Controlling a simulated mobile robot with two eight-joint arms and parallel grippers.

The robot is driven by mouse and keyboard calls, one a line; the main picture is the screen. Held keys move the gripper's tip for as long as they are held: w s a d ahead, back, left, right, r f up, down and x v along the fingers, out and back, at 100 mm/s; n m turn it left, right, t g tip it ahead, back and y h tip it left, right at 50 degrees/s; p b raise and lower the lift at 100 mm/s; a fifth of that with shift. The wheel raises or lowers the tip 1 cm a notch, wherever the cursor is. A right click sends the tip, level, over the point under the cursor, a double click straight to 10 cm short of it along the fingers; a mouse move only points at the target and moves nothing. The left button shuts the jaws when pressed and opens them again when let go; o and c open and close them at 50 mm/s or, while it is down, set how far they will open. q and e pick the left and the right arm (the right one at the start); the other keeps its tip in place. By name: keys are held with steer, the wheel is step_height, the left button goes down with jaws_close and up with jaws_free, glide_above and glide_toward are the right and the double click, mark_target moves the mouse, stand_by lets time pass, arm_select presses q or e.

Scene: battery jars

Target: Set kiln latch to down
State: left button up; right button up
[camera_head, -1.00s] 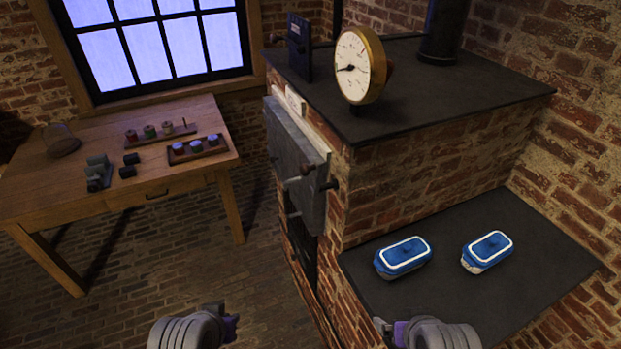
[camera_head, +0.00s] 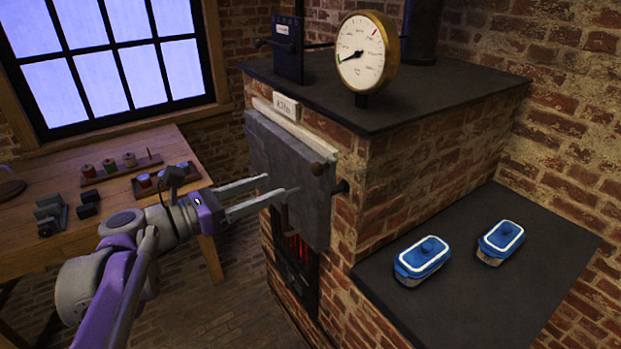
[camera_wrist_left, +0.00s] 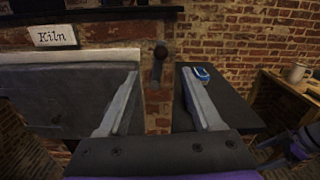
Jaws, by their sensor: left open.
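The kiln (camera_head: 400,170) is a brick block with a grey door (camera_head: 290,165) on its front, which looks shut. A dark round-knobbed latch (camera_head: 318,169) is at the door's right edge. In the left wrist view the latch (camera_wrist_left: 160,50) has its knob at the top and its stem below, so it looks raised. My left gripper (camera_head: 281,185) is open and empty in front of the door, left of the knob. In the left wrist view the latch shows between its two fingers; I see no contact. Part of my right arm shows, blurred, in the left wrist view.
A black shelf (camera_head: 480,290) holds two blue-lidded dishes (camera_head: 422,258) right of the kiln. A brass gauge (camera_head: 366,52) stands on top. A red glow (camera_head: 295,245) shows below the door. A wooden table (camera_head: 150,145) with small items is at left.

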mark_target(313, 172)
arm_select(q)
steer(key=x, duration=1.1)
steer(key=shift+s+p, duration=0.1)
steer(key=shift+p, duration=0.25)
jaws_close()
stand_by(0.8)
